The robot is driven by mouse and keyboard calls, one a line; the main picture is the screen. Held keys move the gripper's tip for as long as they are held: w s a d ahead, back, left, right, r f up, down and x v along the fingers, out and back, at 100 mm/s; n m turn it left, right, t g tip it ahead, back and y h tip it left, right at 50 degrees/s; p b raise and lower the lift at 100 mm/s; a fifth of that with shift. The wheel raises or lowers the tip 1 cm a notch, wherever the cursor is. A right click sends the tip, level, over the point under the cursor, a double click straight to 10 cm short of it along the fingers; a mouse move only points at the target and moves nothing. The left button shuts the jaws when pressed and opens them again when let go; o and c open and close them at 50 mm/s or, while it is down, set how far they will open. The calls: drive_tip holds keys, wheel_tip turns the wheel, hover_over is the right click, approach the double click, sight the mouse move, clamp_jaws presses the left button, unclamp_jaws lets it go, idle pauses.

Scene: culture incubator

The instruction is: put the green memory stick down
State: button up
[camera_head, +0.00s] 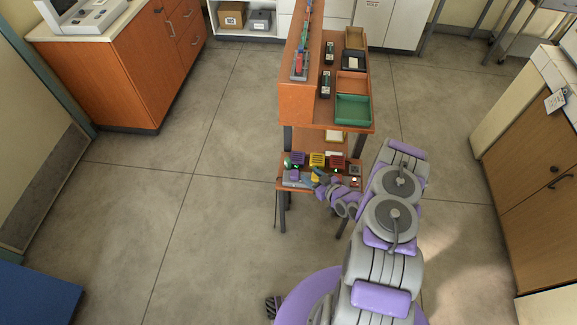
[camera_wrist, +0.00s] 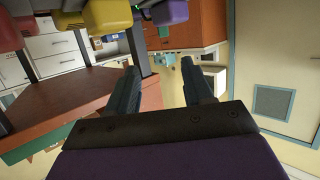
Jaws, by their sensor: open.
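My gripper (camera_wrist: 158,68) is open in the wrist view, with nothing visible between its two dark fingers. In the head view my gripper (camera_head: 318,184) is small and partly hidden by my own wrist, at the front of the low wooden shelf (camera_head: 284,183). A small green spot (camera_head: 287,163) shows at the left end of that shelf, beside a purple holder (camera_head: 298,159). It may be the green memory stick, but it is too small to tell. A yellow holder (camera_head: 317,160) and a red holder (camera_head: 337,161) stand to the right.
The wooden table (camera_head: 297,103) behind the low shelf carries a green tray (camera_head: 353,109), other trays and dark devices. An orange cabinet (camera_head: 145,75) stands at the left and a wooden cabinet (camera_head: 535,180) at the right. The grey floor (camera_head: 130,215) at left is clear.

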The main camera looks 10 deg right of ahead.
drive_tip(key=b, duration=0.2)
approach(290, 161)
drive_tip(key=x, duration=0.3)
drive_tip(key=shift+w+d, duration=0.15)
drive_tip(key=shift+w, duration=0.1)
drive_tip(key=shift+a+b+x, duration=0.15)
drive_tip(key=shift+b+x, duration=0.4)
drive_tip(key=shift+x, duration=0.9)
drive_tip(key=shift+a+b+x, duration=0.15)
drive_tip(key=shift+b+x, duration=0.35)
drive_tip(key=shift+x, duration=0.95)
drive_tip(key=shift+s, duration=0.15)
clamp_jaws()
